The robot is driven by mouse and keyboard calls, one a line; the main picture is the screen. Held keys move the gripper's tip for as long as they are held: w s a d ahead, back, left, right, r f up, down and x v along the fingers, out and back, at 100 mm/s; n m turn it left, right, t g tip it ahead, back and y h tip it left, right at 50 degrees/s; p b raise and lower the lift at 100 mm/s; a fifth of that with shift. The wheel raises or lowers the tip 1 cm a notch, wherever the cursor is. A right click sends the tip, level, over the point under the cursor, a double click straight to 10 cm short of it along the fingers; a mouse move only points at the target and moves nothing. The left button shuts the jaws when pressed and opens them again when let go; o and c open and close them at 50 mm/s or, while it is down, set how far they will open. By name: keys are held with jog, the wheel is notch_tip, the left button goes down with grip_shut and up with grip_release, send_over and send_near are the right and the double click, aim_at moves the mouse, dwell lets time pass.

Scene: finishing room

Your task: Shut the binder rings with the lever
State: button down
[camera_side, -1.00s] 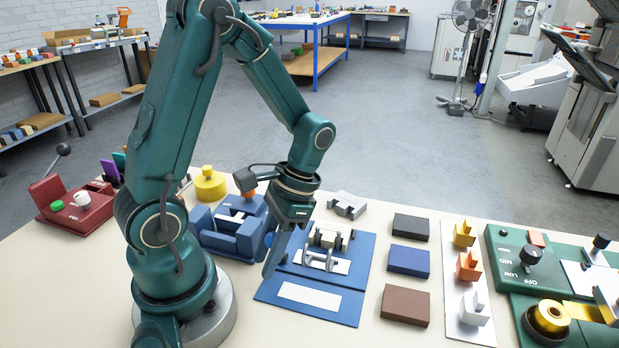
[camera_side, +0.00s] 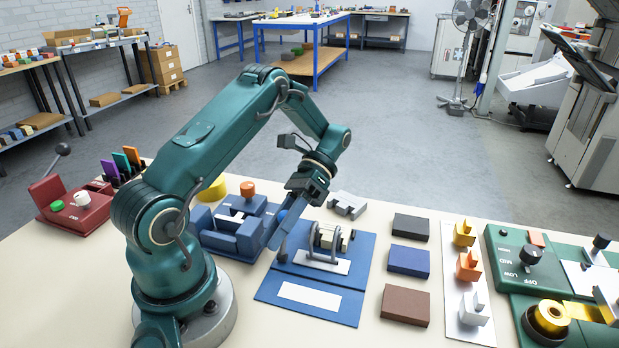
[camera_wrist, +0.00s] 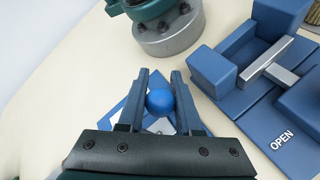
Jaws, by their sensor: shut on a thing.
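The blue binder (camera_side: 352,287) lies open on the table, with a metal plate, rings and a white label strip. The grey rings (camera_side: 334,247) stand as tall arches around a cream paper block (camera_side: 325,238); whether their tips meet is too small to tell. The lever (camera_side: 283,245) stands nearly upright at the binder's left edge. Its blue ball knob (camera_wrist: 159,101) sits between my fingers in the wrist view. My gripper (camera_side: 287,212) is shut on this knob, above the binder's upper left edge. The wrist view hides most of the binder behind the gripper.
A blue fixture (camera_side: 228,236) stands close left of the lever; its base reads OPEN in the wrist view. A grey metal part (camera_side: 347,204) lies behind the binder. Dark, blue and brown blocks (camera_side: 408,261) line its right side. Bare table lies between.

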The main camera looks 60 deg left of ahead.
jog(key=shift+w+a+g+h, duration=0.2)
jog(key=shift+g+h, duration=0.1)
jog(key=shift+g, duration=0.1)
jog(key=shift+w, duration=0.1)
dwell(0.3)
jog(key=c, duration=0.6)
grip_release()
